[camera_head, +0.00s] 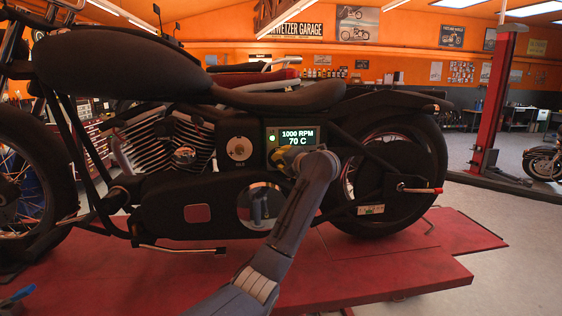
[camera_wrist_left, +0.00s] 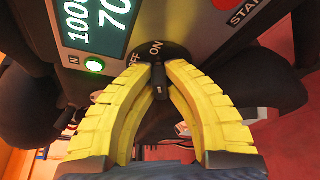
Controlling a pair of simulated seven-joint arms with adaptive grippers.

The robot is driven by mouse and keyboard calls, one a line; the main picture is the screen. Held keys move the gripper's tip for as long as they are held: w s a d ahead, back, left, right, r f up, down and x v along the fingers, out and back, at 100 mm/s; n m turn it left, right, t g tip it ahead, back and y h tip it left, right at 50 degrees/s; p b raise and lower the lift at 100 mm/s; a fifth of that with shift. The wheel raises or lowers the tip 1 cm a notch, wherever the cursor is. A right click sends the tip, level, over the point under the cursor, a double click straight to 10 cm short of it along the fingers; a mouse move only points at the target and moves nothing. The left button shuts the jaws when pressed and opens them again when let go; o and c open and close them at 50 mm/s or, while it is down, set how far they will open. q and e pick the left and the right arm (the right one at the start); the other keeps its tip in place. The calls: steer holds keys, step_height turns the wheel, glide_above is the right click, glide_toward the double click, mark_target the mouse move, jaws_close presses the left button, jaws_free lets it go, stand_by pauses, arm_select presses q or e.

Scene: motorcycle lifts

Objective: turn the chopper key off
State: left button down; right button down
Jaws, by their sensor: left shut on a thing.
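The black chopper (camera_head: 150,60) stands side-on on a red lift. Its dark panel carries a lit display (camera_head: 297,136) reading 1000 RPM and 70 C. My left gripper (camera_head: 290,156) is at the panel just below the display. In the left wrist view its yellow fingers (camera_wrist_left: 158,75) are shut on the small black key (camera_wrist_left: 159,82), which sits at a round black switch (camera_wrist_left: 168,50) marked OFF and ON. The key's tip is near these marks, but its exact setting is hard to tell. A green light (camera_wrist_left: 95,65) marked N is lit. My right gripper is not in view.
A red button (camera_wrist_left: 222,3) sits by the START label in the wrist view. The red lift platform (camera_head: 400,270) lies under the bike. A red lift post (camera_head: 494,100) stands at the right, with another motorcycle (camera_head: 545,160) beyond it. Open grey floor lies at the right.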

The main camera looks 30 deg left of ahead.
arm_select(q)
steer(key=shift+n, duration=0.3)
steer(key=n+h, duration=0.2)
steer(key=n, duration=0.2)
steer(key=shift+t+h, duration=0.4)
steer(key=n+h, duration=0.1)
steer(key=n+t+h, duration=0.1)
steer(key=n, duration=0.1)
steer(key=shift+s+a+r+n+t, duration=0.1)
steer(key=shift+r+n+t, duration=0.05)
steer(key=shift+n+t, duration=0.15)
stand_by(0.4)
steer(key=c, duration=1.4)
jaws_free()
steer(key=v, duration=1.2)
steer(key=shift+a, duration=0.15)
